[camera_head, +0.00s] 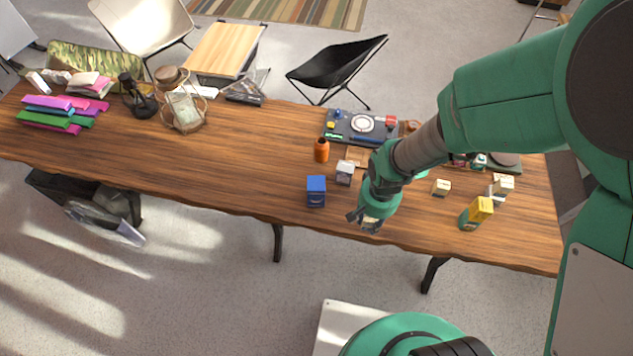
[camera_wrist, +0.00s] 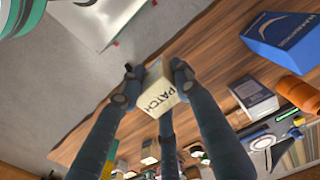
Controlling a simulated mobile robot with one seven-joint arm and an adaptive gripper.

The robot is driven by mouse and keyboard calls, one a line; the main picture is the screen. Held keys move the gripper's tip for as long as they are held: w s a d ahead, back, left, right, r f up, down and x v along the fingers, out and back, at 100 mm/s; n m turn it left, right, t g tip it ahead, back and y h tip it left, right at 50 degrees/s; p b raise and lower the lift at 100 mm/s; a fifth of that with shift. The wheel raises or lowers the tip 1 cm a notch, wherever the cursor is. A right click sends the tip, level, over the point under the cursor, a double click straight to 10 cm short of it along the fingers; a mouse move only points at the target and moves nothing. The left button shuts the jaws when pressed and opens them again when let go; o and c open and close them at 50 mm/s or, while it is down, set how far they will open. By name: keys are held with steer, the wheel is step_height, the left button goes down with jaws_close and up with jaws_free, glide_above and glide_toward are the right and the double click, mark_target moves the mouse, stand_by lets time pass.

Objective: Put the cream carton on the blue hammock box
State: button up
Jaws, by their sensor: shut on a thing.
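My gripper (camera_head: 364,219) is shut on the cream carton (camera_wrist: 156,95), which shows the letters "PATCH" in the wrist view. In the head view the gripper hides most of the carton near the table's front edge. The blue hammock box (camera_head: 316,191) stands upright on the table near the front edge, to the left of my gripper. It also shows at the upper right of the wrist view (camera_wrist: 284,40), apart from the carton. Nothing is seen on top of it.
A small grey-and-white box (camera_head: 344,172) and an orange bottle (camera_head: 321,150) stand behind the blue box. The table (camera_head: 240,165) left of the blue box is clear.

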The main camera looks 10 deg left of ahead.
steer(key=s+a+r, duration=0.3)
steer(key=a+r, duration=0.4)
steer(key=a, duration=0.2)
steer(key=shift+s+a+r+m+p, duration=0.2)
steer(key=shift+s+a+m+p, duration=0.05)
steer(key=shift+m+p, duration=0.05)
steer(key=shift+w, duration=0.1)
steer(key=b, duration=0.1)
glide_above(316, 183)
steer(key=shift+s+d+f, duration=0.15)
steer(key=shift+s+f, duration=0.15)
steer(key=shift+f, duration=0.4)
steer(key=shift+w, duration=0.25)
steer(key=shift+w+a+f, duration=0.1)
steer(key=shift+a+f, duration=0.1)
steer(key=shift+f, duration=0.15)
steer(key=shift+f+b, duration=0.45)
steer(key=shift+f, duration=1)
steer(key=shift+f, duration=0.15)
